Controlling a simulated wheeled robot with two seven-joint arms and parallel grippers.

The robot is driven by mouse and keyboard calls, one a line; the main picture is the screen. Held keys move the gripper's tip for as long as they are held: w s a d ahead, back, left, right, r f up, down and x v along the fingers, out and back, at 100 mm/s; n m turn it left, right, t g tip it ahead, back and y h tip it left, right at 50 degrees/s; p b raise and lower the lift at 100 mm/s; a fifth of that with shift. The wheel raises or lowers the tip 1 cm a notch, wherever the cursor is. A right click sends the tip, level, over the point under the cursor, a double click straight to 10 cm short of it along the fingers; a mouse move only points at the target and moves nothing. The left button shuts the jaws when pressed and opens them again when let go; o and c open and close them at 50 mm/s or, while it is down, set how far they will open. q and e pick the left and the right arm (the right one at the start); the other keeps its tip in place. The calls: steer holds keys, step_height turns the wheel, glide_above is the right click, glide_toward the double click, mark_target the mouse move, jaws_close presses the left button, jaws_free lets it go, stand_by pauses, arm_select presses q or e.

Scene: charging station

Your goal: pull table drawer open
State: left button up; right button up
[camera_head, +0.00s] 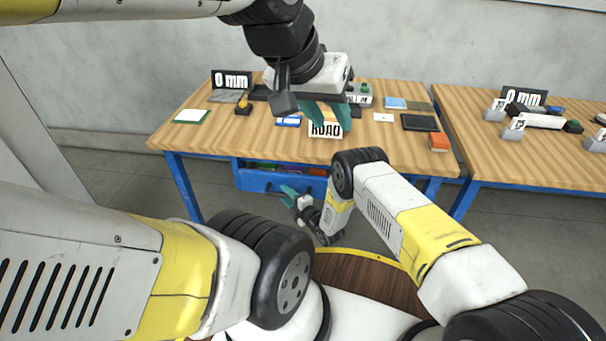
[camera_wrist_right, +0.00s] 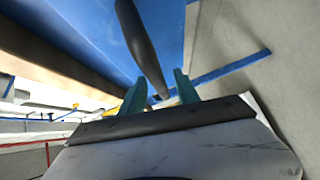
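The blue table drawer (camera_head: 255,181) hangs under the near edge of the wooden table (camera_head: 200,135); coloured items show above its front. My right gripper (camera_head: 291,196) is low in front of the drawer. In the right wrist view its two teal fingers (camera_wrist_right: 160,92) are apart, with the dark drawer handle (camera_wrist_right: 143,42) reaching between them in the picture; I cannot tell whether they touch it. The blue drawer surface (camera_wrist_right: 90,30) fills the top of that view. My left gripper (camera_head: 328,116) is higher, over the table, its teal fingers apart and empty.
A "0 mm" display (camera_head: 231,80), a dark tray (camera_head: 419,123) and an orange box (camera_head: 439,142) sit on the table. A second table (camera_head: 540,165) stands at right. Floor is clear at left.

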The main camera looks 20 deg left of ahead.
steer(key=shift+w+a, duration=0.2)
steer(key=shift+a, duration=0.05)
jaws_close()
stand_by(1.4)
